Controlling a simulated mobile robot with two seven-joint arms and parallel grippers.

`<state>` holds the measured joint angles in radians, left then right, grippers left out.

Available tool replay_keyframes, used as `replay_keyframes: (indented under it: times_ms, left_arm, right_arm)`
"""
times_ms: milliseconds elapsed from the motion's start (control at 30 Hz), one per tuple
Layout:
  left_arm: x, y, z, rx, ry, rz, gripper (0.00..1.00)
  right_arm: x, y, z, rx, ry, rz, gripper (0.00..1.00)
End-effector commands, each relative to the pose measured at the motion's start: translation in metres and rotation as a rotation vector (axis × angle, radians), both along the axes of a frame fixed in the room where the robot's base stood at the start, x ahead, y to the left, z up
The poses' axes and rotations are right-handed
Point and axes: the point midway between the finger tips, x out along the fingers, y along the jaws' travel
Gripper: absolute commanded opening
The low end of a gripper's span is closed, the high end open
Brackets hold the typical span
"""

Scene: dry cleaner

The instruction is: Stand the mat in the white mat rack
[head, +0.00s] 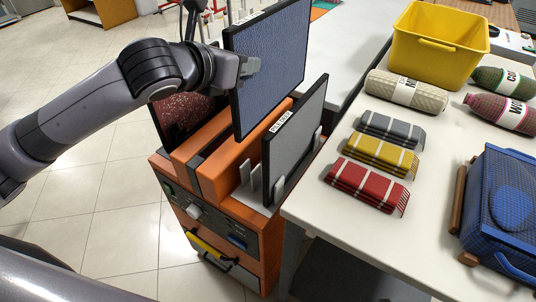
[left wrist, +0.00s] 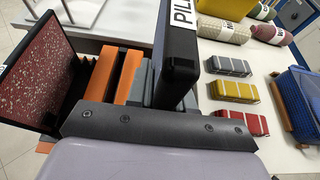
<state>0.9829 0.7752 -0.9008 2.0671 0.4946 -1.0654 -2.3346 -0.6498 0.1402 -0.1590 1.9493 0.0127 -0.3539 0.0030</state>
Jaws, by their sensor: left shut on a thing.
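My left gripper (head: 248,66) is shut on the left edge of a blue mat (head: 270,65) with a black border and a white label on top. It holds the mat upright above the orange unit. In the left wrist view a dark mat edge (left wrist: 178,65) stands close in front, with a label partly reading "PIL". The white mat rack (head: 256,178) shows as white uprights on the orange unit, below and right of the held mat. A grey mat (head: 297,130) with a dark border stands at the rack and hides part of it. My right gripper is not in view.
The orange unit (head: 215,245) has orange blocks (head: 218,160) on top and a red speckled mat (head: 183,118) at its left. The table (head: 330,225) at right bears folded red, yellow and grey cloths, rolls, a yellow bin (head: 435,50) and a blue basket (head: 500,210).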

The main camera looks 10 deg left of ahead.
Motion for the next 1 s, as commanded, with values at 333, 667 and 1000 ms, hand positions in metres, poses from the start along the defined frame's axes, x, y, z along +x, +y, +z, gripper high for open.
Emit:
replay_keyframes:
  times_ms: [333, 667, 1000]
  left_arm:
    - [-0.001, 0.000, -0.095, -0.002, 0.005, 0.000, 0.00]
    - [0.000, -0.001, -0.145, -0.002, -0.003, -0.002, 0.00]
    - [0.000, -0.001, -0.185, -0.003, 0.001, -0.001, 0.00]
  right_arm:
    - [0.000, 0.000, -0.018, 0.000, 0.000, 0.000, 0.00]
    - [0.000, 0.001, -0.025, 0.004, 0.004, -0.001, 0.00]
    - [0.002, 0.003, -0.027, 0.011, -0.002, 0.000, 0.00]
